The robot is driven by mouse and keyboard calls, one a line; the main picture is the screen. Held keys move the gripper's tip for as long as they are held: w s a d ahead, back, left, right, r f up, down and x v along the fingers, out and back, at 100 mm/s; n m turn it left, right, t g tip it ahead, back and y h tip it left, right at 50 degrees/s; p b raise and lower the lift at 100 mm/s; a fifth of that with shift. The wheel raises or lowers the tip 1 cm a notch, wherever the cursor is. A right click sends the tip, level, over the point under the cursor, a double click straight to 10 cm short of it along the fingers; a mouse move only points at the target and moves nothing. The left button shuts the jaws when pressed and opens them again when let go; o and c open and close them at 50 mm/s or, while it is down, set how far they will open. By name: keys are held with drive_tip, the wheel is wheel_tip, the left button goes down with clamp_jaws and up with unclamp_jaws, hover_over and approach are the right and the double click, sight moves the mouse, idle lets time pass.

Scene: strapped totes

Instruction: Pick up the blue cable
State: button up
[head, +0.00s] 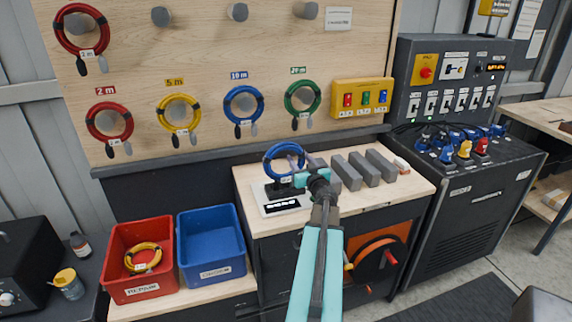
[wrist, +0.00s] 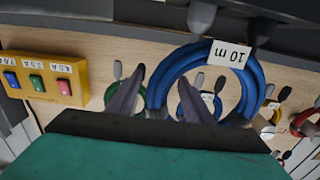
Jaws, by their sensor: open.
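One blue cable (head: 284,147), a coiled ring, stands upright on a small black stand on the wooden bench. It shows large in the wrist view (wrist: 257,85), with a "10 m" tag. Another blue cable (head: 243,89) hangs on the wall board under a "10 m" sign. My gripper (head: 298,178) is at the lower right of the bench coil. In the wrist view my gripper (wrist: 162,75) is open, and the near side of the ring appears between its two fingers. I cannot tell whether the fingers touch it or how deep it sits.
Grey blocks (head: 364,170) stand right of the gripper. A red bin (head: 112,265) holding a yellow coil and a blue bin (head: 211,223) stand at the lower left. Red, yellow and green coils hang on the board. A yellow switch box (head: 362,84) is at its right.

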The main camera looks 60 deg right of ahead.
drive_tip(key=shift+x, duration=1.3)
clamp_jaws()
drive_tip(key=shift+d+r, duration=0.1)
idle(0.8)
